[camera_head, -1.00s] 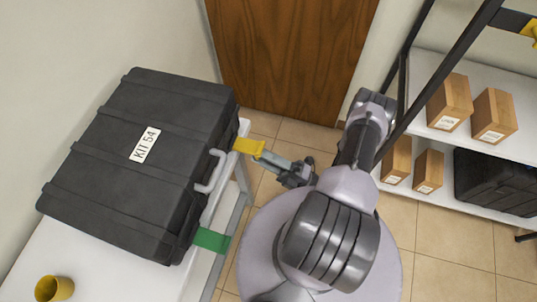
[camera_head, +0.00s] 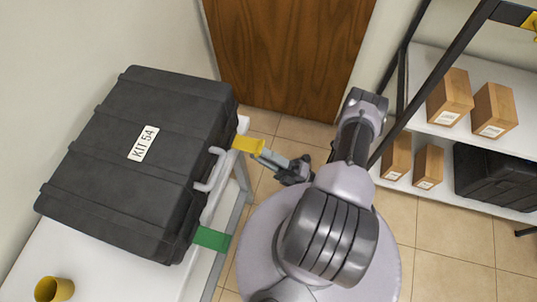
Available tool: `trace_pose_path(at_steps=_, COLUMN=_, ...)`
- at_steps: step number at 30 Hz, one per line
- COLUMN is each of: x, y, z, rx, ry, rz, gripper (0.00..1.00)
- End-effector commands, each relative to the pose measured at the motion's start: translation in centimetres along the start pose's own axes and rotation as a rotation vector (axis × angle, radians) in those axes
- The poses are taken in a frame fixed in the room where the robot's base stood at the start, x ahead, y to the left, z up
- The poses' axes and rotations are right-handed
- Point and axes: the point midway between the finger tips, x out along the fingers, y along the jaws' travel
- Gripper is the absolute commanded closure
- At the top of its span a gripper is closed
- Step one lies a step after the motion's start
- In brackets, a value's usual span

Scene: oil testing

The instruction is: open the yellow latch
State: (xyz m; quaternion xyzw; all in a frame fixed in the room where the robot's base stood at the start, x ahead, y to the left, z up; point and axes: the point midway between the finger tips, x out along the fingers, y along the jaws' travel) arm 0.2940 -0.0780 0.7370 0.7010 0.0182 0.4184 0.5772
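A dark grey case labelled KIT 54 (camera_head: 110,175) lies closed on a white table (camera_head: 105,280). The yellow latch (camera_head: 249,145) sticks out from the case's right side, near its far corner. A green latch (camera_head: 211,239) sticks out from the same side, nearer the front, and a grey handle (camera_head: 209,170) is between them. My gripper (camera_head: 264,154) is at the outer end of the yellow latch, its tips touching or very close to it. The view is too small to tell whether the fingers are open or shut.
A yellow cup (camera_head: 54,289) stands on the table at the lower left. A shelf (camera_head: 440,135) with several cardboard boxes and a black case (camera_head: 495,180) is at the right. A wooden door (camera_head: 290,55) is behind. Tiled floor lies between table and shelf.

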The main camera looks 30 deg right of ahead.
Motion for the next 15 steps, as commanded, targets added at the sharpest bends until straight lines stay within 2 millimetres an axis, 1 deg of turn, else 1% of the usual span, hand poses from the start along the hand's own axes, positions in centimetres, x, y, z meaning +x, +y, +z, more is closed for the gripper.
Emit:
trace_pose_path(at_steps=1, x=0.5, y=-0.1, z=0.2, rx=0.009, ry=-0.008, rz=-0.007, gripper=0.68)
trace_pose_path(at_steps=11, x=0.5, y=0.1, z=0.3, rx=0.009, ry=-0.007, rz=-0.007, gripper=0.68)
trace_pose_path(at_steps=14, x=0.0, y=0.2, z=0.3, rx=0.007, ry=-0.008, rz=-0.006, gripper=0.68)
trace_pose_path(at_steps=15, x=-0.5, y=0.2, z=0.4, rx=0.007, ry=-0.010, rz=-0.005, gripper=0.68)
